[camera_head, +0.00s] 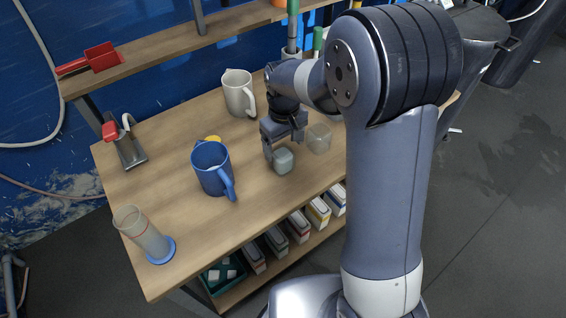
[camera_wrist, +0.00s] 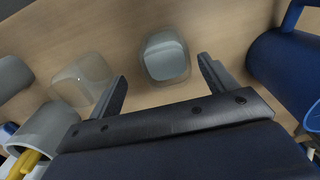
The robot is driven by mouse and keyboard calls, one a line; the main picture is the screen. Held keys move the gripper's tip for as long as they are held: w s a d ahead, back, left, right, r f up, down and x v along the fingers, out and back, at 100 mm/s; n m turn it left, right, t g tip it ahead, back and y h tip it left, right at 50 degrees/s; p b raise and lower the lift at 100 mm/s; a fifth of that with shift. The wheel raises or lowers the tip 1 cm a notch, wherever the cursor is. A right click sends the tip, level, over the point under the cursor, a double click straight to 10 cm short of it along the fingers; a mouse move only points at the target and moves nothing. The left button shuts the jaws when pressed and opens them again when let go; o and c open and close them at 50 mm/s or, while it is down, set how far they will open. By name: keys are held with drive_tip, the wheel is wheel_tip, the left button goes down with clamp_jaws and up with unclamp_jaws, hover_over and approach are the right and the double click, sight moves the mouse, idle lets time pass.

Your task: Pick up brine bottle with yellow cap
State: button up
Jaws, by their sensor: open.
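A yellow cap (camera_head: 213,138) shows just behind the rim of the blue jug on the wooden table in the head view. The jug hides whatever is under the cap, so I cannot see the bottle's body. My gripper (camera_head: 284,146) is open and points down, to the right of the blue jug and the cap. In the wrist view the open jaws (camera_wrist: 162,78) have nothing between the fingers. A small beaker with grey-blue contents (camera_head: 283,161) stands by the fingertips; it also shows in the wrist view (camera_wrist: 165,58), just beyond the fingers.
The blue jug (camera_head: 211,170) stands mid-table. A clear beaker (camera_head: 318,138) is right of my gripper, and a white pitcher (camera_head: 238,95) stands behind. A cylinder with a blue base (camera_head: 148,236) is at the front left corner. The table (camera_head: 165,185) is bare left of the jug.

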sight(282, 160)
drive_tip(key=shift+s+a+f, duration=0.15)
drive_tip(key=shift+s+f, duration=0.05)
drive_tip(key=shift+f, duration=1.35)
drive_tip(key=shift+s+a+f, duration=0.1)
drive_tip(key=shift+s+f, duration=0.05)
drive_tip(key=shift+f, duration=1.35)
drive_tip(key=shift+c, duration=0.4)
drive_tip(key=c, duration=1.1)
drive_tip(key=shift+r, duration=0.1)
